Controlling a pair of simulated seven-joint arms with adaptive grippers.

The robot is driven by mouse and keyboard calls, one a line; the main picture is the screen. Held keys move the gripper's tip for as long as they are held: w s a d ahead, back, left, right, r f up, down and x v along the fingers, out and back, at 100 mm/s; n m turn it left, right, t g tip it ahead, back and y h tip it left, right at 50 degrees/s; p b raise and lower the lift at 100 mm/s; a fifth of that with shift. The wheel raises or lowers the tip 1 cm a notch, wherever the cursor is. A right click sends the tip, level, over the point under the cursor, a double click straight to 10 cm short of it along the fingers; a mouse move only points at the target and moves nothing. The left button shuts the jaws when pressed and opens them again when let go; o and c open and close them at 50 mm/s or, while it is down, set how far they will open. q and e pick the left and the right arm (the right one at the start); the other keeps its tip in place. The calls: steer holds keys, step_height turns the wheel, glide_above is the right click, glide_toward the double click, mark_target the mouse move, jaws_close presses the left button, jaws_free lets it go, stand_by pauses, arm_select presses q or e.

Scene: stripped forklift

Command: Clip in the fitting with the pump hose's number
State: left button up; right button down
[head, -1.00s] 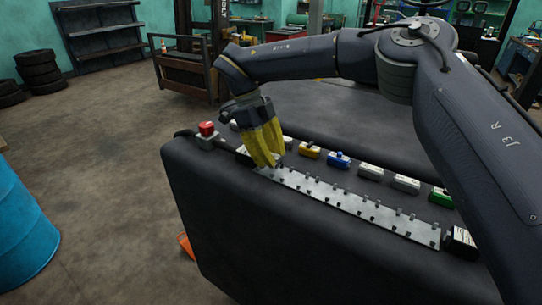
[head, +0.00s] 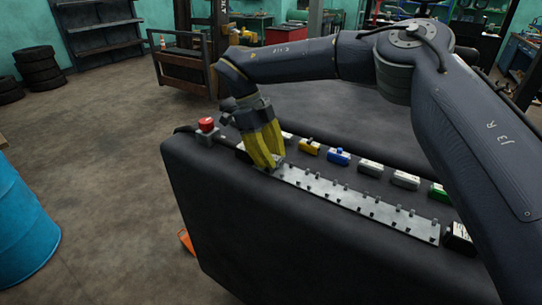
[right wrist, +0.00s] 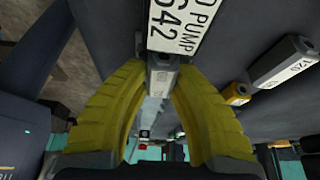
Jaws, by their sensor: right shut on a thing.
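My right gripper (head: 268,160) has yellow fingers and is over the left end of the grey pegged rail (head: 360,205) on the black housing. In the right wrist view its fingertips (right wrist: 163,80) are shut on a small grey fitting (right wrist: 163,70). Just beyond it is a white label (right wrist: 182,25), cut by the frame edge, reading "PUMP" and a number that looks like "642" or "S42". Whether the held fitting touches the rail is hidden by the fingers. My left gripper is not in view.
Behind the rail stand a yellow fitting (head: 309,147), a blue one (head: 339,157), grey ones (head: 370,168) and a green one (head: 438,191). A red button (head: 206,125) is at the left corner. A labelled black block (head: 460,237) is at the rail's right end.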

steer(key=shift+f, duration=0.1)
steer(key=c, duration=1.1)
jaws_free()
steer(key=shift+c, duration=0.2)
steer(key=v, duration=1.2)
